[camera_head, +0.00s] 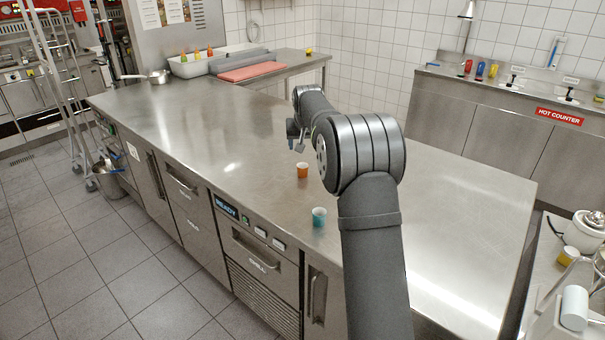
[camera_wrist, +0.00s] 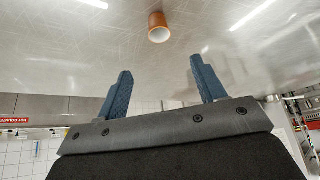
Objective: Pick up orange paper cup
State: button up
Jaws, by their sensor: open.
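The orange paper cup (camera_head: 302,170) stands upright on the steel counter, near its front edge, in the head view. It also shows in the wrist view (camera_wrist: 158,28), at the top of the picture, beyond the fingertips and roughly between them. My gripper (camera_wrist: 158,82) is open and empty, with two blue fingers apart. In the head view my gripper (camera_head: 297,140) is partly hidden by the arm, above the counter and just behind the orange cup. It does not touch the cup.
A teal paper cup (camera_head: 319,217) stands on the counter nearer the camera, close to the front edge. A red cutting board (camera_head: 252,72) and a white bin with several bottles (camera_head: 190,66) lie at the back. A saucepan (camera_head: 160,77) sits back left. The counter's left half is mostly clear.

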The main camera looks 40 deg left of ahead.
aim_at(303, 176)
jog(key=x, duration=1.4)
jog(key=shift+w+a+f, duration=0.1)
jog(key=shift+w+f, duration=0.15)
jog(key=c, duration=1)
jog(key=shift+r, duration=0.1)
